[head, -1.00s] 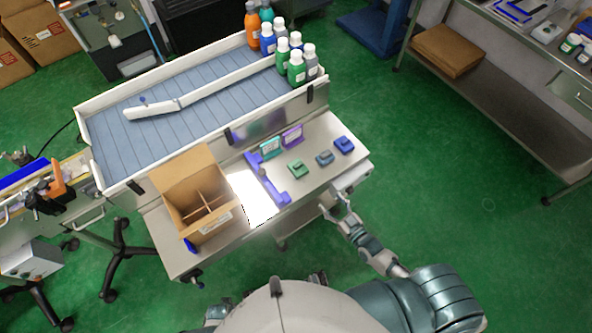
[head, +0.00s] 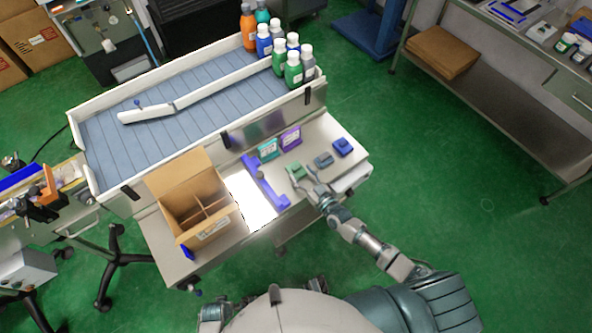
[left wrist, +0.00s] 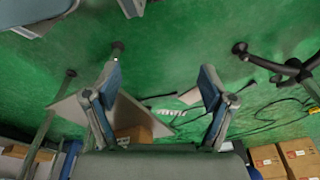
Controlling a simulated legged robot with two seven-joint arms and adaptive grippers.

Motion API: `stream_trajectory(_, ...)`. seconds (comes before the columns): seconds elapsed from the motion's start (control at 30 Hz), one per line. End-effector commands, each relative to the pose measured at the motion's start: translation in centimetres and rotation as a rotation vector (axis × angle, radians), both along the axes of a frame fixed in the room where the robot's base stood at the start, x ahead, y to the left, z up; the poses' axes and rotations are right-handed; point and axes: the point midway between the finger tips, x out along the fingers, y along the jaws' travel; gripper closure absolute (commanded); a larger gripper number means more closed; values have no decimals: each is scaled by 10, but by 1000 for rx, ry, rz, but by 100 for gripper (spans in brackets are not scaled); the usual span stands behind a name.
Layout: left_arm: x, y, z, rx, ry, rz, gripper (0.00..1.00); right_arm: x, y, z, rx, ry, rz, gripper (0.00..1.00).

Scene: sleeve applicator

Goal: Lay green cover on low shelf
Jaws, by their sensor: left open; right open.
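A small green cover (head: 296,170) lies on the steel worktable (head: 322,130), at the left end of a row with a grey-blue piece (head: 324,160) and a blue piece (head: 343,147). My right gripper (head: 306,179) is open at the near side of the green cover, its fingertips very close to it; I cannot tell whether they touch. My left gripper (left wrist: 160,82) is open and empty in the left wrist view, above green floor. A low shelf (head: 505,118) runs under the bench at the right, with a flat brown carton (head: 440,52) at its far end.
An open divided carton (head: 195,197), a bright white panel and a purple bracket (head: 262,180) lie left of the green cover. Teal (head: 268,150) and purple (head: 290,138) boxes stand behind it. Bottles (head: 293,68) crowd the conveyor's right end. Floor between table and bench is clear.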

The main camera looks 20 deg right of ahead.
Motion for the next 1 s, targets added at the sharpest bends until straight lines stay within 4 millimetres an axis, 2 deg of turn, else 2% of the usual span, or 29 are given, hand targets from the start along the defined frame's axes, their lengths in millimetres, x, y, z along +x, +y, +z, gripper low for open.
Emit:
stream_trajectory(0.1, 3, -1, 6, 0, -2, 1, 17, 17, 7, -3, -1, -1, 0, 33)
stream_trajectory(0.2, 3, -1, 10, 1, -1, 1, 17, 24, 9, -3, 0, 0, -1, 33)
stream_trajectory(0.43, 3, -1, 11, 1, -2, 1, 17, 25, 9, -2, 0, 0, -1, 33)
stream_trajectory(0.47, 3, -1, 11, 1, -1, 1, 17, 25, 9, -2, 0, 0, -1, 38)
stream_trajectory(0.7, 4, -1, 10, 2, 0, 1, 17, 25, 9, -2, 0, 0, -1, 98)
stream_trajectory(1.0, 4, -1, 11, 2, -1, 1, 17, 25, 9, -1, 0, 0, -1, 98)
